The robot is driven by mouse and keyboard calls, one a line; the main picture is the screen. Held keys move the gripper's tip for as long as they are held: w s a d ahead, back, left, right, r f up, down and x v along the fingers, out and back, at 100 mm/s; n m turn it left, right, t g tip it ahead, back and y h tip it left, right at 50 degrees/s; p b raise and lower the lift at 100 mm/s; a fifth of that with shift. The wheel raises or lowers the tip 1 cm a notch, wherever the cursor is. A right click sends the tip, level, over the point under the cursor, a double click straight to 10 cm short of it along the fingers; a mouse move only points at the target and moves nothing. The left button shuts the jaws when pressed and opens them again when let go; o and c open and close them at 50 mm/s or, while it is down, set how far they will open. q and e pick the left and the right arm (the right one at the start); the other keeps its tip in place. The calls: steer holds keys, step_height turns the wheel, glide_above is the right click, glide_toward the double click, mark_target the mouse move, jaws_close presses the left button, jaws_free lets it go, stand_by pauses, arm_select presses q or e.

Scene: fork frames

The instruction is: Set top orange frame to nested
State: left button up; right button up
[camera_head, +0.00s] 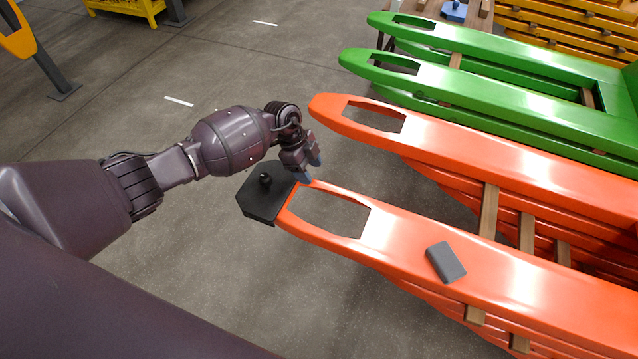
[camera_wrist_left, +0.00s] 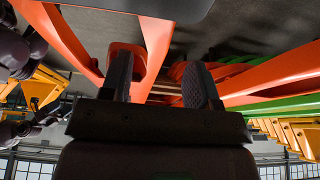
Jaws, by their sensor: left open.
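The top orange frame (camera_head: 400,240) lies on a stack of like orange frames, its two long arms reaching left, each with a cut-out near the tip. My left gripper (camera_head: 309,169) is open beside the tip of the nearer arm, fingers pointing down. I cannot tell whether it touches the frame. In the left wrist view the two fingers (camera_wrist_left: 160,85) are apart, with orange frame parts (camera_wrist_left: 158,40) beyond them and nothing clearly held. My right gripper is not in view.
A black block with a knob (camera_head: 265,190) is at the nearer arm's tip, close to my gripper. A dark grey block (camera_head: 445,262) lies on that arm. Wooden slats (camera_head: 489,212) separate layers. Green frames (camera_head: 500,95) stand behind.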

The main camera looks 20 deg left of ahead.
mark_target(317, 182)
arm_select(q)
steer(key=b+x, duration=0.1)
steer(key=x, duration=0.4)
steer(key=shift+a, duration=0.1)
steer(key=shift+b+x, duration=0.45)
steer(key=shift+x, duration=0.3)
jaws_close()
